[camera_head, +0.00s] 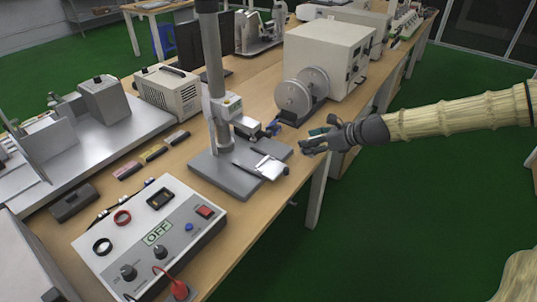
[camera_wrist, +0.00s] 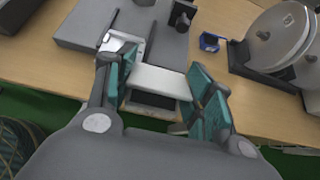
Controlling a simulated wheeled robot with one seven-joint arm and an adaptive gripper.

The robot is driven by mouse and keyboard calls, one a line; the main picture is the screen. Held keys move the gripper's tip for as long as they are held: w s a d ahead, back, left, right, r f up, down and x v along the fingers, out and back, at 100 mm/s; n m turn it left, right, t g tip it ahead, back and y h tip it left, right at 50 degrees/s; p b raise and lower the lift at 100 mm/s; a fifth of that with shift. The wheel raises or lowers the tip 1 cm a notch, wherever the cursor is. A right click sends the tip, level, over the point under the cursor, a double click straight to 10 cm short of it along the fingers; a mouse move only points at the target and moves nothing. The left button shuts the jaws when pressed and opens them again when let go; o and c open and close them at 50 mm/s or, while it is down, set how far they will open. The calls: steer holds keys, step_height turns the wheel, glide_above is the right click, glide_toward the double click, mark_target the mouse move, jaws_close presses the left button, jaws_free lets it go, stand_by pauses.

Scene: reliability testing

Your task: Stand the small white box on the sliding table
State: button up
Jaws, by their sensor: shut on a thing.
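My gripper (camera_head: 313,141) is just off the front edge of the bench, to the right of the press stand. In the wrist view its teal-padded fingers (camera_wrist: 160,84) are closed on a small white box (camera_wrist: 162,80), which spans the gap between them. A dark area shows under the box; I cannot tell what it is. In the head view the box is hidden or too small to tell. The sliding table (camera_head: 265,168), a bright metal plate, lies on the grey base of the stand; in the wrist view it (camera_wrist: 122,46) is beyond the left finger, apart from the box.
The stand's grey column (camera_head: 214,70) rises behind the sliding table. A blue clamp-like part (camera_head: 273,128) lies beside the base. A white machine with round discs (camera_head: 294,97) stands behind my gripper. A control box (camera_head: 150,235) sits at the front left.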

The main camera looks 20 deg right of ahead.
steer(key=shift+s+a+r, duration=0.2)
steer(key=shift+a+r, duration=0.05)
steer(key=shift+a, duration=0.4)
steer(key=w+a+f, duration=0.1)
steer(key=a, duration=0.3)
steer(key=w+a+f+p, duration=0.1)
steer(key=w+a+f, duration=0.1)
steer(key=a, duration=0.1)
steer(key=w+a+f, duration=0.1)
steer(key=w+a, duration=0.1)
steer(key=a, duration=0.2)
steer(key=shift+a+f, duration=0.15)
steer(key=shift+a, duration=0.2)
steer(key=shift+d+f, duration=0.1)
steer(key=shift+f, duration=0.6)
steer(key=shift+f, duration=0.4)
steer(key=shift+f+b, duration=0.25)
steer(key=shift+b, duration=0.15)
